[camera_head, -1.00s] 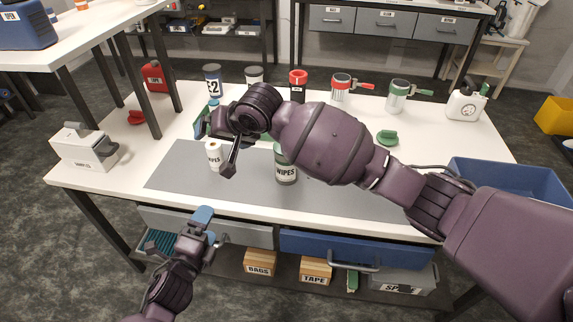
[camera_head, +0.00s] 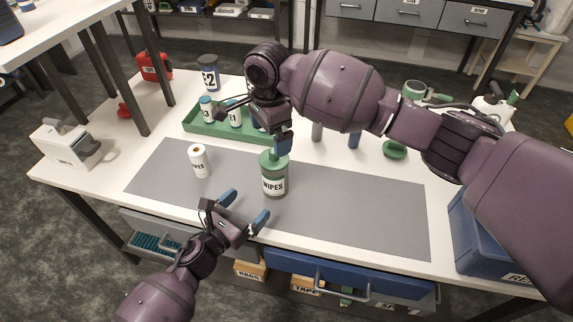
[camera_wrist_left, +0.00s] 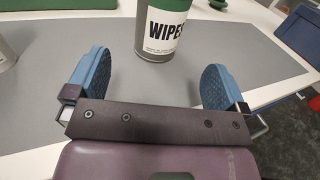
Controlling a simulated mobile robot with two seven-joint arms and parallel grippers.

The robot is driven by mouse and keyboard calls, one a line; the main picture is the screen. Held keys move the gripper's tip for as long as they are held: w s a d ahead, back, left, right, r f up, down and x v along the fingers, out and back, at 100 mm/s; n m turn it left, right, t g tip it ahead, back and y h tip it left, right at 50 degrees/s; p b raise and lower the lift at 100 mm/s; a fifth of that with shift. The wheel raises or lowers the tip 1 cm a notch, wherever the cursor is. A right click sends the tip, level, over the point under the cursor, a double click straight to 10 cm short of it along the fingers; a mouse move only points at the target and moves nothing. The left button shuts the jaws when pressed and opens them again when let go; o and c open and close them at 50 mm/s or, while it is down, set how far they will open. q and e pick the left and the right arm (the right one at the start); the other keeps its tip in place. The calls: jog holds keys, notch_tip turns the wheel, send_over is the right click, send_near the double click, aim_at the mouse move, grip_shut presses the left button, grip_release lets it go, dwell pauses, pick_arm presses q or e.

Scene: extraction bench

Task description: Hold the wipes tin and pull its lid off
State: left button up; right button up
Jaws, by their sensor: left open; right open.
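The wipes tin (camera_head: 273,186) stands upright on the grey mat, with a white "WIPES" label and a green lid (camera_head: 268,158). My left gripper (camera_head: 245,207) is open and empty in front of the tin, its blue fingers apart. In the left wrist view the tin (camera_wrist_left: 163,30) stands beyond and between the open fingers (camera_wrist_left: 154,82), not touching them. My right gripper (camera_head: 283,143) is just above the lid, fingers pointing down. One blue fingertip shows by the lid's back right edge; the other is hidden, and I cannot tell whether it touches.
A white roll-shaped container (camera_head: 199,162) stands on the mat (camera_head: 350,205) left of the tin. A green tray (camera_head: 205,132) with labelled bottles is behind. A white box-shaped device (camera_head: 68,147) is at far left, a blue bin (camera_head: 480,235) at right. An open blue drawer (camera_head: 350,268) sits below the front edge.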

aim_at(268, 184)
pick_arm(q)
jog(key=shift+w+d, duration=0.35)
jog(key=shift+w, duration=0.1)
pick_arm(e)
jog(key=shift+w+d, duration=0.3)
pick_arm(q)
jog(key=x, duration=1)
jog(key=shift+w+d, duration=0.15)
jog(key=shift+w, duration=0.05)
jog(key=shift+c, duration=0.5)
